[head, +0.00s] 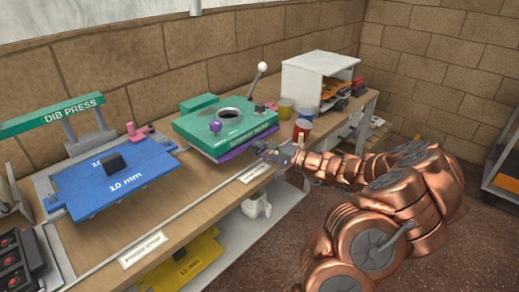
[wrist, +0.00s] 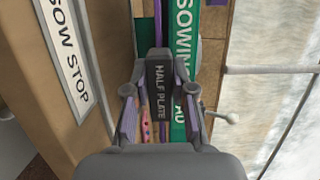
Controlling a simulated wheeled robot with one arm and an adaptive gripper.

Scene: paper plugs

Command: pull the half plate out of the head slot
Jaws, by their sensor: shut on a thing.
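The green sowing head (head: 226,125) stands on the bench, with a dark round opening on top. A purple plate edge, which looks like the half plate (head: 238,148), shows beneath its front right side. In the wrist view, a dark tab lettered HALF PLATE (wrist: 160,88) lies between the fingers of my gripper (wrist: 158,108). My gripper is shut on this tab. In the head view, my gripper (head: 277,153) is at the front right edge of the head. The slot itself is hidden, so I cannot tell how deep the plate sits.
The blue 10 mm plate (head: 118,180) and the green DIB PRESS bar (head: 66,114) are at the left. A white open cabinet (head: 317,80), a yellow cup (head: 285,109) and a red cup (head: 302,131) stand behind my gripper. The floor in front of the bench is clear.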

